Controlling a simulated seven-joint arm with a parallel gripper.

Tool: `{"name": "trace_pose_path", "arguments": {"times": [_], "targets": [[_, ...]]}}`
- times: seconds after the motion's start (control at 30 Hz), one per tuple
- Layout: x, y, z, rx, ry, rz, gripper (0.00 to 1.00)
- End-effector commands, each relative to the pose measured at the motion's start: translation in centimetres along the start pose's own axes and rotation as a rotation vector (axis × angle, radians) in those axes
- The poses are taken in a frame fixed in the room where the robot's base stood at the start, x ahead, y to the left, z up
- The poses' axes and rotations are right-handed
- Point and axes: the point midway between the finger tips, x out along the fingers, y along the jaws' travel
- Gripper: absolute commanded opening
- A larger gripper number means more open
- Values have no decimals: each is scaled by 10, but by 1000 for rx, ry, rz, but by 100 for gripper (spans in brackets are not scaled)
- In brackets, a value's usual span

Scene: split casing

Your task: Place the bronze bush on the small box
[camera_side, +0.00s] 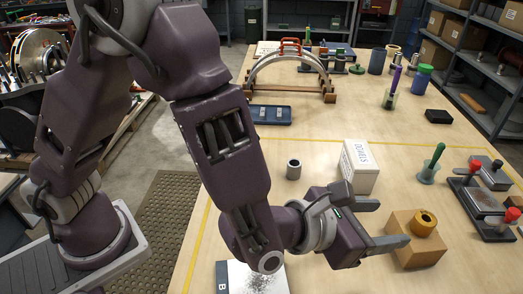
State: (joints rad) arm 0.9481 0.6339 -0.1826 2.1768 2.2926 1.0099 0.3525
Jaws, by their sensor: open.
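The bronze bush (424,223), a short gold-coloured ring with a dark bore, sits upright on top of a small brown cardboard box (421,257), towards the box's right side. My gripper (395,222) is open and empty, just left of the bush. Its two fingers point right; the nearer one passes in front of part of the box. I see no finger closed on the bush, but cannot tell the exact gap between the fingers and the bush.
A white box marked DOWELS (358,168) stands behind my gripper, with a grey bush (293,169) left of it. A blue tray (270,115) lies farther back.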

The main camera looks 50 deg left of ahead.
Motion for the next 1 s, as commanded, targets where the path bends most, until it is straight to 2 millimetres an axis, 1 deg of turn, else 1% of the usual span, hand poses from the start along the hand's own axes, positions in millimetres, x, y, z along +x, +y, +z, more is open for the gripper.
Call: {"name": "trace_pose_path", "arguments": {"times": [0.07, 0.13, 0.17, 0.2, 0.23, 0.27, 0.3, 0.33, 0.37, 0.4, 0.43, 0.47, 0.5, 0.57, 0.6, 0.63, 0.67, 0.7, 0.8, 1.0], "targets": [[-2, 14, 6, -34, -5, 36, 59], [-13, 56, 23, -147, -21, 153, 59], [-22, 84, 32, -226, -32, 231, 59], [-42, 128, 42, -361, -51, 356, 59], [-62, 162, 47, -482, -69, 459, 59], [-87, 195, 48, -618, -91, 569, 59], [-124, 234, 43, -819, -124, 716, 59], [-156, 257, 35, -989, -154, 825, 59], [-190, 274, 23, -1177, -191, 933, 59], [-231, 285, 5, -1437, -243, 1060, 59], [-258, 284, -8, -1633, -281, 1138, 59], [-279, 278, -20, -1829, -321, 1199, 59], [-300, 264, -31, -2083, -371, 1253, 59], [-318, 238, -39, -2430, -434, 1282, 59], [-324, 222, -38, -2629, -464, 1271, 59], [-326, 211, -36, -2759, -481, 1252, 59], [-327, 202, -33, 2836, 487, -1214, 59], [-328, 193, -28, 2774, 466, -1109, 59], [-328, 180, -20, 2691, 430, -972, 59], [-328, 177, -18, 2678, 420, -955, 59]]}}
